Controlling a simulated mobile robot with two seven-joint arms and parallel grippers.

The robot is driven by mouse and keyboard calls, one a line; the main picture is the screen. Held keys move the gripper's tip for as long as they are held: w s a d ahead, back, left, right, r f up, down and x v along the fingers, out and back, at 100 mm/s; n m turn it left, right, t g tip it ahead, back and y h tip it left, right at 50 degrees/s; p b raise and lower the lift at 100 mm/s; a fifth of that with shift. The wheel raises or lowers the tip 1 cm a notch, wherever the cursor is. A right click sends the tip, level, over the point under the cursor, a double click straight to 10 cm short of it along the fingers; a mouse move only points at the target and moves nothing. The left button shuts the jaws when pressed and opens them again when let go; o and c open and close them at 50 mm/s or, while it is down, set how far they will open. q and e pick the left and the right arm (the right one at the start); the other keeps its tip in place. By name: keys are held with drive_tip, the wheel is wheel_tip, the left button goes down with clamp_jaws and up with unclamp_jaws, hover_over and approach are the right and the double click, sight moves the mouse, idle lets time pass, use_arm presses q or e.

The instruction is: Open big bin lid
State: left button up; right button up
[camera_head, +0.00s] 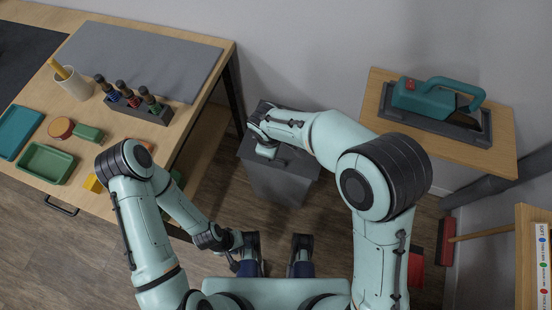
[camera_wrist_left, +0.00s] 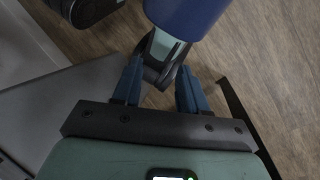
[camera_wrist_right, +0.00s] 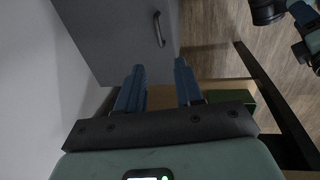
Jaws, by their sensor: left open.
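The big bin (camera_head: 283,183) is a grey box on the floor between the workbench and the side table. Its darker lid (camera_head: 292,157) lies flat on top and looks shut. My right arm reaches over the bin from the right, its hand partly hiding the lid. In the right wrist view, a grey panel (camera_wrist_right: 115,35) with a small bar handle (camera_wrist_right: 158,29) lies beyond my right gripper (camera_wrist_right: 157,68). Its fingers are apart with nothing between them. My left gripper (camera_head: 249,258) is low, in front of the bin. In the left wrist view (camera_wrist_left: 157,70) its fingers are open and empty.
The workbench (camera_head: 115,205) at left holds a tool block (camera_head: 137,106), a mug (camera_head: 72,83) and a green tray (camera_head: 46,163). A side table (camera_head: 497,145) with a teal power tool (camera_head: 425,98) stands at right. The wall is close behind the bin.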

drive_tip(key=b, duration=0.2)
hover_over(276, 164)
wheel_tip(276, 164, down, 13)
drive_tip(key=shift+r, duration=0.15)
clamp_jaws()
idle(1.4)
